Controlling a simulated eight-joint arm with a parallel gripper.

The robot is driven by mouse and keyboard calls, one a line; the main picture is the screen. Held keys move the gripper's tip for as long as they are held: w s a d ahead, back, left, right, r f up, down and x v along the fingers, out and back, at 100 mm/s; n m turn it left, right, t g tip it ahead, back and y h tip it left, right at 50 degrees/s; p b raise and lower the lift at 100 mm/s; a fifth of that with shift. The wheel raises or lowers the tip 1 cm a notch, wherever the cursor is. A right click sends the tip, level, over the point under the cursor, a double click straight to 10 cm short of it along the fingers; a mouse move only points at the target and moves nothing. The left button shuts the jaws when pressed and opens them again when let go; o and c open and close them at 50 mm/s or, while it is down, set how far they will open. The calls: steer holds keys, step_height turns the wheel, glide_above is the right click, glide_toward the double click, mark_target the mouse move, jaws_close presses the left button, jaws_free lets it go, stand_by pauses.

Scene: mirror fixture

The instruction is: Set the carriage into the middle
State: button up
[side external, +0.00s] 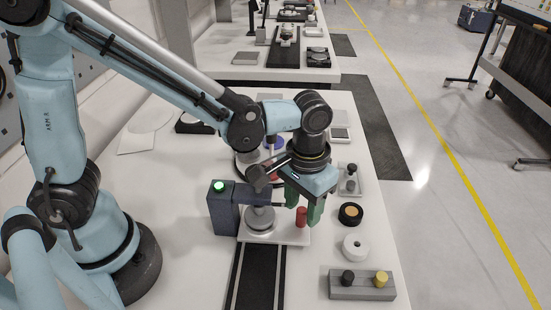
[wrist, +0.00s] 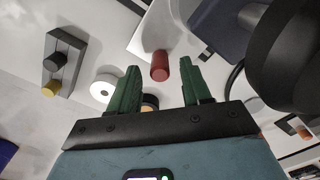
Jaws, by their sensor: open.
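The carriage appears to be the white plate (side external: 262,237) with a round silver piece (side external: 260,218) and an upright red peg (side external: 302,217) on it. It sits at the far end of a dark track (side external: 258,275). My gripper (side external: 303,209) is open, its green fingers pointing down at the red peg. In the wrist view the red peg (wrist: 160,66) shows between and just beyond the fingertips (wrist: 162,72), with a gap on each side. The peg is not gripped. Part of the plate is hidden behind my gripper.
A dark box (side external: 223,212) with a lit green lamp stands left of the plate. To the right are a black ring (side external: 351,214), a white ring (side external: 355,247) and a grey block (side external: 362,284) with black and yellow knobs. The near track is clear.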

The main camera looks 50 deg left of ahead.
steer(key=shift+f, duration=0.9)
jaws_close()
